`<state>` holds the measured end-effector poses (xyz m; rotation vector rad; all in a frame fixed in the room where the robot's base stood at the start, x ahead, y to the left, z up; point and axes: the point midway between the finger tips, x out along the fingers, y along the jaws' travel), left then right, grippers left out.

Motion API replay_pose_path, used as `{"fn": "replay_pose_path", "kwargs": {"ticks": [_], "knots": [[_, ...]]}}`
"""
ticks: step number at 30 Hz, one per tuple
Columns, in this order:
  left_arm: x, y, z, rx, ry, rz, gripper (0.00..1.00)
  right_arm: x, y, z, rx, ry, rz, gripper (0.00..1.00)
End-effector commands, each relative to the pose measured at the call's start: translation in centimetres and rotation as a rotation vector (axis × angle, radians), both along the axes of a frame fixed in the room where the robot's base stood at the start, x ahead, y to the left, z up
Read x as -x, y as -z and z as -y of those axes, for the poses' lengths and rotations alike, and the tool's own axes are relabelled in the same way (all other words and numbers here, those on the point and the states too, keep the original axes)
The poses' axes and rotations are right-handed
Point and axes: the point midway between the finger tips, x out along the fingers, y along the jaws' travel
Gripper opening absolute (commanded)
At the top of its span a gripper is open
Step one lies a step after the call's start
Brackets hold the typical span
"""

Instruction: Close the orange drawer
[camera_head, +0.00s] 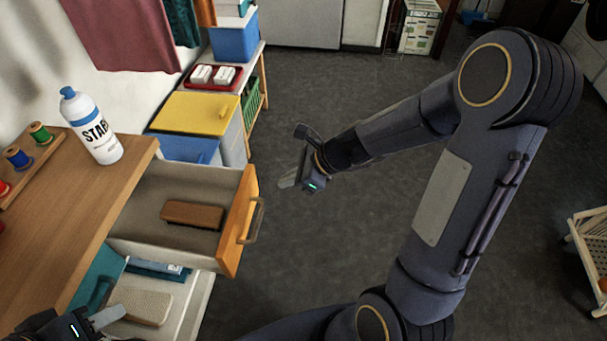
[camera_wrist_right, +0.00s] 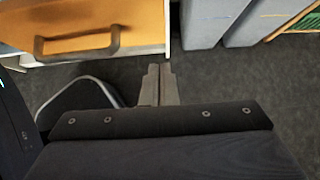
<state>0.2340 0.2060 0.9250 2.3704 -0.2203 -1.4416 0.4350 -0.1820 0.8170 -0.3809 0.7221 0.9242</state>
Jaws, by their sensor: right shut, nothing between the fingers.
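The orange drawer (camera_head: 236,230) stands pulled out from the wooden cabinet in the head view, with a brown block-like item (camera_head: 192,214) inside. Its dark handle (camera_head: 252,222) is on the front, facing right. In the right wrist view the orange front (camera_wrist_right: 110,18) and handle (camera_wrist_right: 78,42) show at the upper left. My right gripper (camera_head: 287,181) is shut and empty, apart from the drawer, to the right of its front; its fingers (camera_wrist_right: 159,84) show together in the wrist view. My left gripper (camera_head: 106,317) is at the lower left, near the lower drawer; its jaw state is unclear.
A lower drawer (camera_head: 193,306) is also out, holding a brush-like item (camera_head: 145,304). A white and blue bottle (camera_head: 94,128) and thread spools (camera_head: 40,133) stand on the wooden top (camera_head: 75,205). Yellow-lidded (camera_head: 195,114) and blue (camera_head: 183,148) bins stand behind.

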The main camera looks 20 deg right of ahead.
Motion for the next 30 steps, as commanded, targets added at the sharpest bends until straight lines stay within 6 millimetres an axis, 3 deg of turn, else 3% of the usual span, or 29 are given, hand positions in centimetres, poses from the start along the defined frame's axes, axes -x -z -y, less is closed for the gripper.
{"fn": "replay_pose_path", "kwargs": {"ticks": [2,9,30], "knots": [[0.0,0.9,0.0,0.000,0.000,0.000,0.36,-0.6,1.6,-1.1,-0.001,-0.003,-0.003,0.00],[0.0,0.3,0.0,0.000,0.000,0.000,0.36,-2.5,1.1,-3.7,0.001,-0.004,0.001,0.00],[0.0,0.1,0.0,0.000,0.000,0.000,0.36,-3.4,1.1,-5.2,0.000,-0.004,0.001,0.00]]}}
